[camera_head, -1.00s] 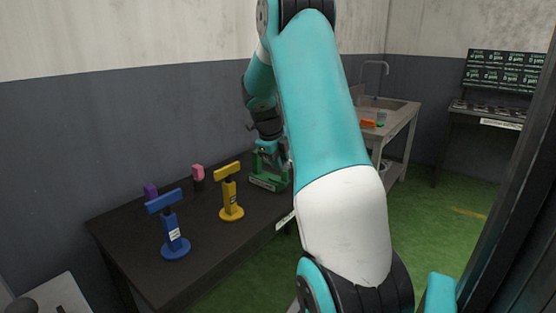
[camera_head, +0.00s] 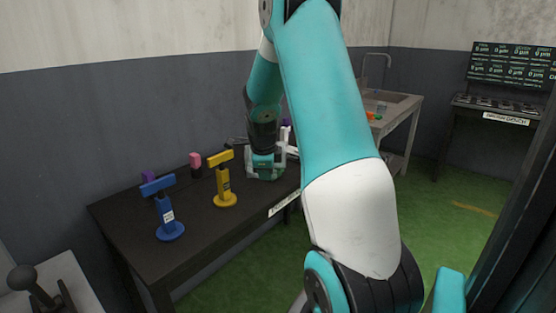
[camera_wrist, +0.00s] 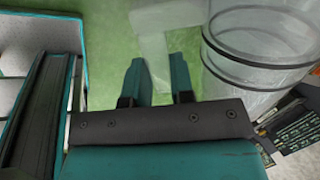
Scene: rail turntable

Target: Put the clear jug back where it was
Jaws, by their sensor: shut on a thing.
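In the wrist view the clear jug (camera_wrist: 262,45) is at the upper right, a see-through cylinder with dark rings. Its pale handle (camera_wrist: 152,45) runs between the two teal fingers of my gripper (camera_wrist: 158,80), which is shut on it. The jug's body stands to the right of the fingers, tilted in the picture. My upper arm hides part of this area.
A blue T-shaped stand (camera_head: 165,210) and a yellow one (camera_head: 224,185) stand left of my gripper. Purple (camera_head: 149,177) and pink (camera_head: 195,160) blocks are behind them. A sink bench (camera_head: 398,110) and a dark instrument table (camera_head: 490,105) stand farther back. Green floor is open at right.

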